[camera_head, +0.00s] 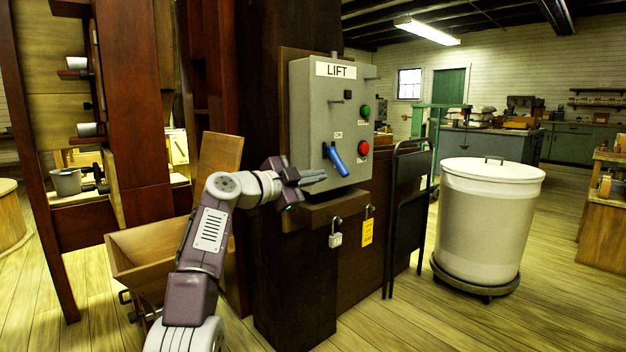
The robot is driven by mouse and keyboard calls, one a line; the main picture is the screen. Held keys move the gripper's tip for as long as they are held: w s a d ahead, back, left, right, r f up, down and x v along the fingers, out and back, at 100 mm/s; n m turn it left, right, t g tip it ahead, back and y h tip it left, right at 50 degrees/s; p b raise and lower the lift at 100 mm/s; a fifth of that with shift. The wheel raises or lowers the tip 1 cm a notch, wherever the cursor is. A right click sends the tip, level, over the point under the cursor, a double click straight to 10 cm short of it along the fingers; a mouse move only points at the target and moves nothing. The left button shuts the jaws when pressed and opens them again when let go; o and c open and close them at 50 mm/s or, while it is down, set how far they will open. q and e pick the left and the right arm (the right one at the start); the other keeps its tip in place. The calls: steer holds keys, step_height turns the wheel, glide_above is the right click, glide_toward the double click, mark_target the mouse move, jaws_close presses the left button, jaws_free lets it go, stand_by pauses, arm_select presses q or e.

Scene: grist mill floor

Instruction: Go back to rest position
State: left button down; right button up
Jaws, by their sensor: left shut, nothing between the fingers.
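My left gripper (306,178) is shut and empty. It is in front of the lower left part of a grey control box (312,115) labelled LIFT, left of its blue lever handle (336,158). I cannot tell whether the fingers touch the box. The blue handle slants down to the right. A green button (365,111) and a red button (363,147) sit on the right of the box face. My left arm rises from the bottom of the view. My right gripper is not in view.
A padlock (335,237) and a yellow tag (367,232) hang below the box. A wooden hopper (150,250) stands left of my arm. A folded black frame (408,215) leans at the right. A white lidded bin (482,225) stands on a wheeled base. Floor at lower right is clear.

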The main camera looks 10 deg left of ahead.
arm_select(q)
steer(key=s+d+r+p, duration=0.4)
steer(key=r+p, duration=0.2)
steer(key=r, duration=0.4)
steer(key=s+f+n+g+y+p, duration=0.3)
steer(key=s+f+g+p, duration=0.15)
steer(key=f, duration=0.65)
steer(key=s+f+n+g+y+p, duration=0.35)
steer(key=s+f+p, duration=0.2)
steer(key=f, duration=0.45)
steer(key=s+a+f+n+g+y, duration=0.2)
steer(key=s+a+f+n+g, duration=0.15)
steer(key=s+f, duration=0.8)
steer(key=s+a+f+n+g+y, duration=0.2)
steer(key=s+a+f+n, duration=0.3)
steer(key=s+f, duration=0.65)
step_height(320, 180, up, 40)
steer(key=s+n+p, duration=0.1)
steer(key=n+p, duration=0.1)
steer(key=p, duration=3.6)
steer(key=shift+s+r+n+p, duration=0.2)
steer(key=shift+r+n+p, duration=0.05)
steer(key=shift+n+p, duration=0.15)
